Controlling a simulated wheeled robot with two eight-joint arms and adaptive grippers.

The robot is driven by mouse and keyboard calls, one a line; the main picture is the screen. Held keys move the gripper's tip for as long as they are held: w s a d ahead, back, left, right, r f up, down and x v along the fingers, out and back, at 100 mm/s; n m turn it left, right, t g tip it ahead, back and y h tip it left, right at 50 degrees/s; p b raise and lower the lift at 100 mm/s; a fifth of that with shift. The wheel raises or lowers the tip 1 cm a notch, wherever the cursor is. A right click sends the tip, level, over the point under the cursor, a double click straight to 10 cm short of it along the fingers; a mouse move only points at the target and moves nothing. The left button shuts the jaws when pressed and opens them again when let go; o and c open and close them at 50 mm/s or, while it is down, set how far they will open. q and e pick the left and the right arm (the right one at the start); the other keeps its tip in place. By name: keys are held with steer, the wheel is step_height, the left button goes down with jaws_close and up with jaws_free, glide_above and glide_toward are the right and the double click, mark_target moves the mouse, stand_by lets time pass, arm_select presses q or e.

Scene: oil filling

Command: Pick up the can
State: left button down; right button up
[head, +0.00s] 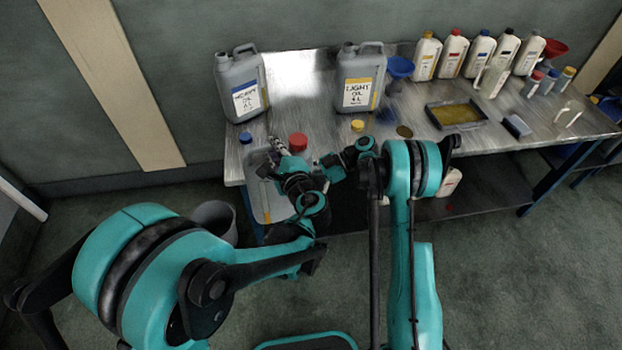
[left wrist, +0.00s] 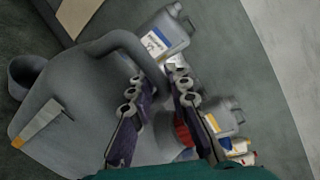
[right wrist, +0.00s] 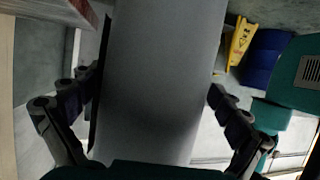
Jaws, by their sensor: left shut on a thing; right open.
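A grey can (head: 266,198) with a yellow stripe is at the table's front left corner in the head view, partly behind my left arm. It fills the left of the left wrist view (left wrist: 75,105). My left gripper (head: 283,147) is shut on its handle, with its fingers (left wrist: 158,90) on either side of the handle. My right gripper (head: 330,170) is beside the can, partly hidden. In the right wrist view its fingers (right wrist: 152,92) are open, with a broad grey surface between them, apparently the can's body. Whether the can touches the table is unclear.
The metal table (head: 300,85) holds a heavy oil can (head: 241,100), a light oil can (head: 360,95), a blue funnel (head: 400,68), a tray (head: 456,114) and several white bottles. A grey bin (head: 214,216) stands on the floor.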

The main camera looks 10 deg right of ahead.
steer(key=shift+x, duration=1.95)
steer(key=c, duration=1.2)
arm_select(q)
steer(key=c, duration=1.8)
jaws_free()
steer(key=shift+r, duration=0.1)
arm_select(e)
steer(key=shift+r, duration=0.1)
steer(key=c, duration=0.4)
arm_select(q)
steer(key=o, duration=0.4)
steer(key=shift+o, duration=0.2)
